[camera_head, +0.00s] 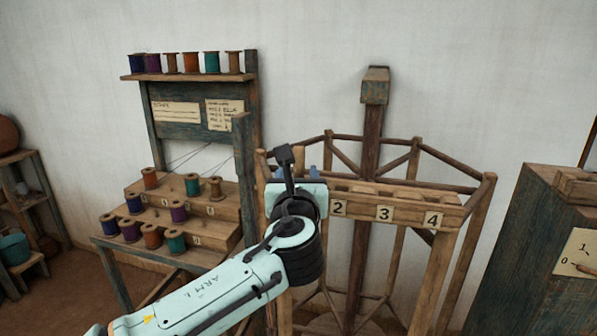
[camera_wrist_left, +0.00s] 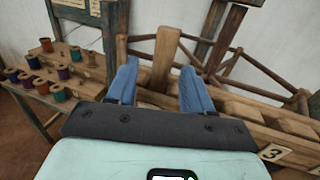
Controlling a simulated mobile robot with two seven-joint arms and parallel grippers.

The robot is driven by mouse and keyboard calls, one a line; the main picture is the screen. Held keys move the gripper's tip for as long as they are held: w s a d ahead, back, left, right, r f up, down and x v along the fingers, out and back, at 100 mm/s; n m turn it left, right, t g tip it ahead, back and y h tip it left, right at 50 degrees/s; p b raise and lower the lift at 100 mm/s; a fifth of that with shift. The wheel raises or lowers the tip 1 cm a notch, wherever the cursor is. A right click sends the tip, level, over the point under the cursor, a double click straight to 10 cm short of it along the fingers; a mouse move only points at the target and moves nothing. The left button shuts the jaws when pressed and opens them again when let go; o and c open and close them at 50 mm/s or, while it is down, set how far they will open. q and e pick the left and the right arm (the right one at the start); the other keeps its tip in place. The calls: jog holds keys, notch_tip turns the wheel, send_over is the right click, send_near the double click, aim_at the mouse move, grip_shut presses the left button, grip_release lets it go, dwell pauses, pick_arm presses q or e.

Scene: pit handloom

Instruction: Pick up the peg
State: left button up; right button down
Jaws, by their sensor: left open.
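A light wooden peg (camera_wrist_left: 163,58) stands upright in the slotted rail of the wooden frame in the left wrist view. Its top also shows in the head view (camera_head: 299,158), behind my gripper. My left gripper (camera_head: 304,173) is open, with blue fingers. In the wrist view my left gripper (camera_wrist_left: 160,68) has one finger on each side of the peg, with gaps between; whether the peg lies fully within the jaws' depth I cannot tell. The peg's lower part is hidden in the head view. My right gripper is not in view.
The frame's rail (camera_head: 450,208) carries number plates 2, 3 and 4, and a tall post (camera_head: 372,130) rises behind it. A stepped spool rack (camera_head: 185,205) stands on the left. A dark wooden cabinet (camera_head: 518,255) stands on the right.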

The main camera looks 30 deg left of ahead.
aim_at(299, 170)
pick_arm(q)
jog(key=p+x, duration=0.1)
jog(key=x, duration=0.3)
jog(key=shift+w, duration=0.2)
jog(key=shift+s, duration=0.1)
grip_shut()
